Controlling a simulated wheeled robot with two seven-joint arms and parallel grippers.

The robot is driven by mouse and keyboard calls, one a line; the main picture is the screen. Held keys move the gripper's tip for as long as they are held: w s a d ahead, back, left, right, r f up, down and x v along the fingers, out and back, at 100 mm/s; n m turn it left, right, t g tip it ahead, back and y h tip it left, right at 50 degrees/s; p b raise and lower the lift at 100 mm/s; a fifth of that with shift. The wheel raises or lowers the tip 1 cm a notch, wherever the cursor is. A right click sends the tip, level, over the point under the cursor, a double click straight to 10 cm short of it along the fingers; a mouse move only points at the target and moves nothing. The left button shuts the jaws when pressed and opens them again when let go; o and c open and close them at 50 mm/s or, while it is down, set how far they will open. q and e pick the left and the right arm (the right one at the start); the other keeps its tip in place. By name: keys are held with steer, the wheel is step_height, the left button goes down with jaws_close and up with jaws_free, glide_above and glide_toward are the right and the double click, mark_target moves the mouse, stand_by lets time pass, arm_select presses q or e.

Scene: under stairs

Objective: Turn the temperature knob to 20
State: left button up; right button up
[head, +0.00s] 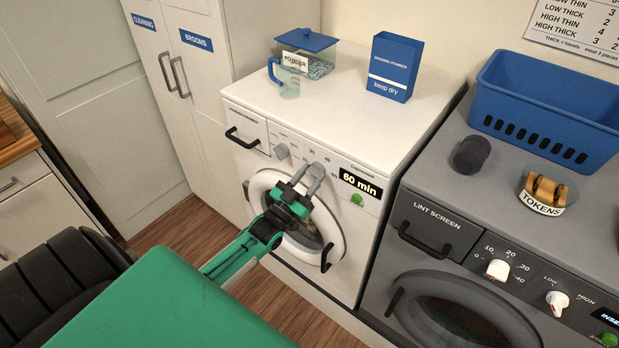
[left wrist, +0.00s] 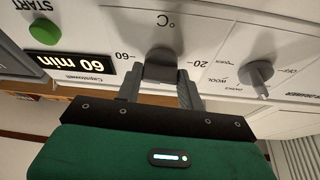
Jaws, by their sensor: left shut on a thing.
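The temperature knob (left wrist: 161,66) is a grey knob on the white washer's panel, with a °C mark and the numbers 20 and 60 around it. It shows upside down in the left wrist view. In the head view the knob (head: 317,168) is partly covered by my gripper. My left gripper (head: 309,178) is shut on the knob, with one finger on each side of it; its fingers also show in the left wrist view (left wrist: 161,86). I cannot tell which number the knob points to. My right gripper is not in view.
A second grey knob (left wrist: 258,76) sits beside it on the panel. A 60 min display (head: 361,187) and a green start button (head: 357,199) are on the other side. The washer's round door (head: 334,232) is below. A grey dryer (head: 436,202) stands at right.

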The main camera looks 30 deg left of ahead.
arm_select(q)
steer(key=shift+f+n+y, duration=0.1)
steer(key=shift+n+y, duration=0.5)
steer(key=shift+n, duration=0.3)
steer(key=o, duration=1)
steer(key=d+b+v, duration=0.1)
steer(key=b+v, duration=0.4)
steer(key=v, duration=0.8)
steer(key=shift+s+a+f, duration=0.25)
steer(key=shift+s+a, duration=0.1)
steer(key=shift+a, duration=0.15)
steer(key=shift+f, duration=0.1)
